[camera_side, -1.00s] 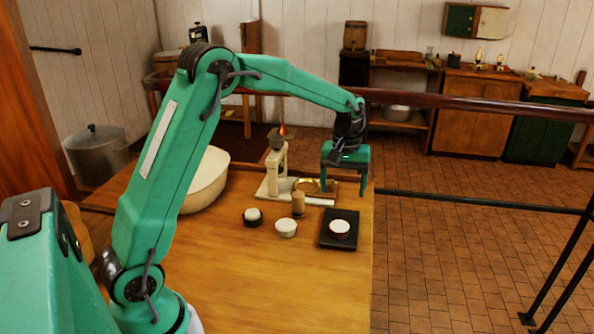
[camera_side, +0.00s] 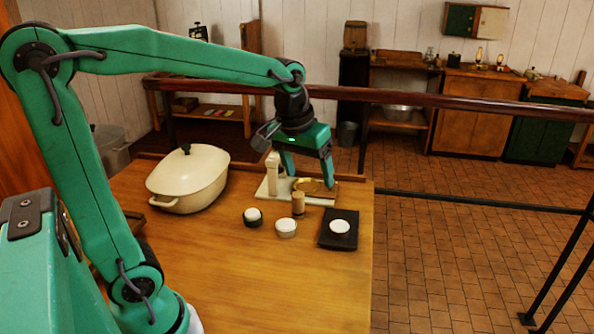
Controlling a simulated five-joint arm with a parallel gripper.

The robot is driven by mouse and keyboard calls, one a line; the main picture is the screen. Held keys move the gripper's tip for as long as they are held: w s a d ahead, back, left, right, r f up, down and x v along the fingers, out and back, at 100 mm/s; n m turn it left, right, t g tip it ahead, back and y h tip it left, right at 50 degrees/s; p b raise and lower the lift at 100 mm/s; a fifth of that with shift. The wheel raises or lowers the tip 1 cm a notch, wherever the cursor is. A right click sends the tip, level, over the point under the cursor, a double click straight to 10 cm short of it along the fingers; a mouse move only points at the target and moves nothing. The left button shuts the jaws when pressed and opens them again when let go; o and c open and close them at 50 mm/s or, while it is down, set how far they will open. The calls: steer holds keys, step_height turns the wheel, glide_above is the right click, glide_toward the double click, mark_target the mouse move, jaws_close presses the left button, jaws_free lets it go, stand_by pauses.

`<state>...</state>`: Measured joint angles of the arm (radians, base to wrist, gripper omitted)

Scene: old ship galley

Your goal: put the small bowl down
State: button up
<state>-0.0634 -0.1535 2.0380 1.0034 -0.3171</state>
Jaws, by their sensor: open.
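Several small round white things stand near the table's far right part. One small white bowl-like thing (camera_side: 340,227) rests on a dark square board (camera_side: 325,243). Another small white round vessel (camera_side: 286,229) stands on the bare table to its left. A third white round thing (camera_side: 253,215) sits in a dark base further left. I cannot tell for certain which is the small bowl of the task. My gripper (camera_side: 309,180) is open and empty, pointing down behind these things, above or just beside a brass ring or dish (camera_side: 307,185).
A cream stand (camera_side: 272,176) with a flat base is left of my gripper. A small tan cylinder (camera_side: 298,204) stands in front. A large lidded cream pot (camera_side: 190,178) is at the left. The wooden table's front (camera_side: 270,285) is clear. A dark red rail (camera_side: 420,99) runs behind.

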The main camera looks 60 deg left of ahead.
steer(key=s+d+f+m+t, duration=0.1)
steer(key=s+m, duration=0.3)
steer(key=s, duration=0.9)
steer(key=shift+s+d+t, duration=0.25)
steer(key=shift+d+t, duration=0.4)
steer(key=shift+t, duration=0.15)
